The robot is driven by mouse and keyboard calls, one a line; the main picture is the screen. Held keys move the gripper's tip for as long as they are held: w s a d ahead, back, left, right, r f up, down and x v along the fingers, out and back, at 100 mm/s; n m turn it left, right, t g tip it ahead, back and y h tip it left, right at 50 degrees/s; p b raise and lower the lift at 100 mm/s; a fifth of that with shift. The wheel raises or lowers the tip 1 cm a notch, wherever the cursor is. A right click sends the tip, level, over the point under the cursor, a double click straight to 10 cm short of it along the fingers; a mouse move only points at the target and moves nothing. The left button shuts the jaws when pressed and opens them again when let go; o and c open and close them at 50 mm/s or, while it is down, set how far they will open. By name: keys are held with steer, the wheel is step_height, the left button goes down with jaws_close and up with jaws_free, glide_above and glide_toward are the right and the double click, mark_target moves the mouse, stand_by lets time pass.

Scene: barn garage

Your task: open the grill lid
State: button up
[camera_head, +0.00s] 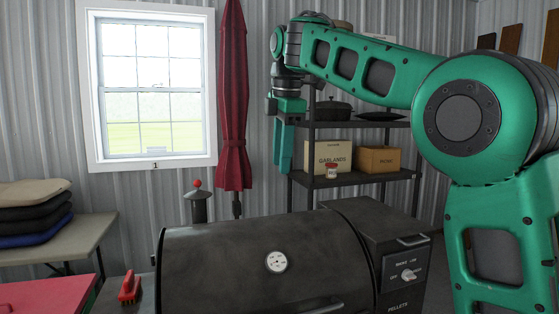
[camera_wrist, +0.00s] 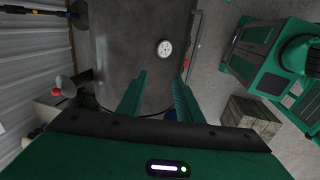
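The dark grill lid (camera_head: 215,270) is down in the head view, with a round white gauge (camera_head: 276,262) on its front. Its bar handle (camera_head: 322,306) shows at the bottom edge of that view. In the wrist view the lid (camera_wrist: 125,45) fills the upper middle, and the handle (camera_wrist: 193,48) runs along its right side. My gripper (camera_head: 283,168) points down above and behind the lid in the head view. In the wrist view its two green fingers (camera_wrist: 160,77) are spread apart with nothing between them. The gripper is clear of the handle.
A pellet hopper (camera_head: 385,230) with a knob adjoins the grill's right side. A red brush (camera_head: 129,287) lies at the left. A closed red umbrella (camera_head: 233,110) and a shelf (camera_head: 350,180) with boxes stand behind. A wooden crate (camera_wrist: 252,118) is on the floor.

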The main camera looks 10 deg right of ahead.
stand_by(0.4)
steer(key=s+d+f+m, duration=0.5)
steer(key=d+f+m, duration=0.15)
steer(key=d, duration=0.45)
steer(key=s+d+f+m+g, duration=0.1)
steer(key=s+d+f+m, duration=0.5)
steer(key=s+f, duration=0.2)
steer(key=s+d+f+m, duration=0.6)
steer(key=s+f, duration=0.3)
steer(key=s, duration=0.2)
steer(key=shift+s+d+g, duration=0.35)
steer(key=shift+d+g, duration=0.05)
steer(key=s+f+m, duration=0.2)
steer(key=s+f, duration=0.1)
steer(key=s, duration=0.1)
steer(key=s+f+m, duration=0.2)
steer(key=s+f, duration=0.1)
steer(key=s, duration=0.1)
steer(key=s+f+m, duration=0.2)
steer(key=s+f, duration=0.1)
steer(key=s, duration=0.1)
steer(key=shift+d+f+m+g, duration=0.15)
steer(key=shift+f+m+g, duration=0.15)
steer(key=shift+f+m, duration=0.1)
steer(key=c, duration=0.4)
steer(key=shift+s+f, duration=0.15)
steer(key=shift+s, duration=0.05)
jaws_close()
